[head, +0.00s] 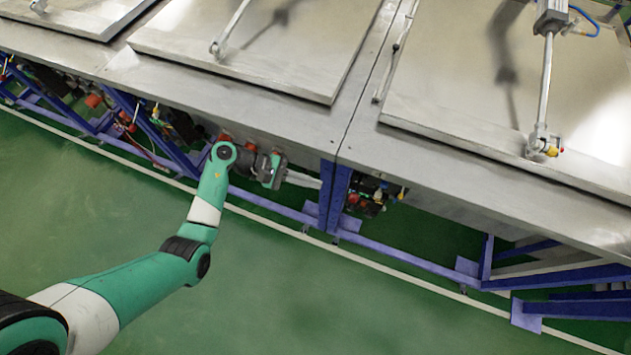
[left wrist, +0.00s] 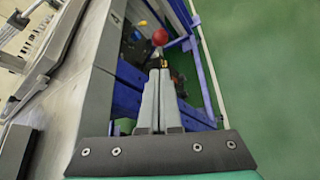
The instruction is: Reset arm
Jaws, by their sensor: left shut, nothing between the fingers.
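My left arm, green and white, comes in from the left in the head view. My left gripper (head: 305,181) is at the front edge of the steel bench, just below the tabletop and left of a blue frame post (head: 336,192). Its two grey fingers are together with nothing between them. The left wrist view shows the shut fingers (left wrist: 158,85) pointing along the bench front. Beyond the tips, a red ball-like knob (left wrist: 160,37) shows near the blue frame. My right gripper is not in view.
Steel benches (head: 250,115) carry large flat lids (head: 258,40) with pneumatic rods (head: 546,85). Blue frame beams (head: 400,259) run under the benches, with valves and hoses (head: 372,197). The green floor (head: 330,310) in front is clear, with a white line along it.

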